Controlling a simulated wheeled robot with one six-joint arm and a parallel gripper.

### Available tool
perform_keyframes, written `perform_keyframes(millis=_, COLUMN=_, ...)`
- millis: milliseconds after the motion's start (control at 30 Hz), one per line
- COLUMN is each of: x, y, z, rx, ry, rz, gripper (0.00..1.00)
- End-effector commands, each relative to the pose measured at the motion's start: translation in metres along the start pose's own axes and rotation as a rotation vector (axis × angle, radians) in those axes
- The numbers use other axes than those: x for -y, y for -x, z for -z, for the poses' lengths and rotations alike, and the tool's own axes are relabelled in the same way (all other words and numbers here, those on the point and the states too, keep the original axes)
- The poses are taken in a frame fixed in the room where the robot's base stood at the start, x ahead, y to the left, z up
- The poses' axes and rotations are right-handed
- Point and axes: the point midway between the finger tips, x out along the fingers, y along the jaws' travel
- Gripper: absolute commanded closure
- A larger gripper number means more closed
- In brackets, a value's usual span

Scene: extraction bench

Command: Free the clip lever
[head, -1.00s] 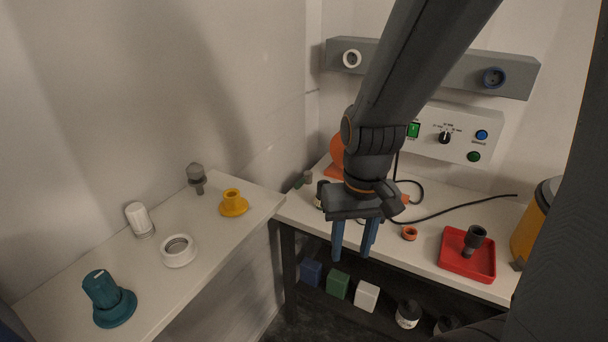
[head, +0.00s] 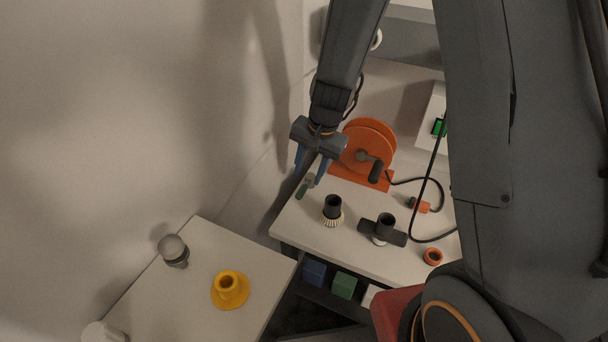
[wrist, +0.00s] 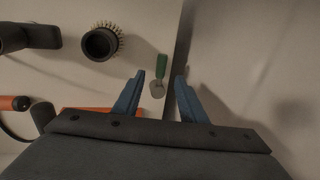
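A small part with a green end and a pale grey end (head: 303,189), the likeliest clip lever, lies at the bench's left edge by the wall. In the wrist view its green end (wrist: 162,64) points away from me and its grey end lies nearer. My gripper (head: 308,178) is above it, pointing down, with its two blue fingers apart and nothing held. In the wrist view the part appears in the gap between the fingertips (wrist: 160,76). I cannot tell the height left between them, nor what holds the part.
A round brush with a dark socket (head: 333,208) and a dark tee piece (head: 387,232) stand close by on the bench. An orange cable reel (head: 366,150) stands behind. The wall is close on the left. A side table (head: 205,262) holds a yellow flanged part (head: 229,289).

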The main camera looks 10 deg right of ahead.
Motion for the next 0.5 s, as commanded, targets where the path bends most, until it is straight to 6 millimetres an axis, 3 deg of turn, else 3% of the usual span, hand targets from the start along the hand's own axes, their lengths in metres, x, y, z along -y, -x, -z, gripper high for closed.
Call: perform_keyframes(millis=500, x=0.006, y=-0.069, z=-0.008, rx=0.005, ry=0.019, rz=-0.002, gripper=0.62)
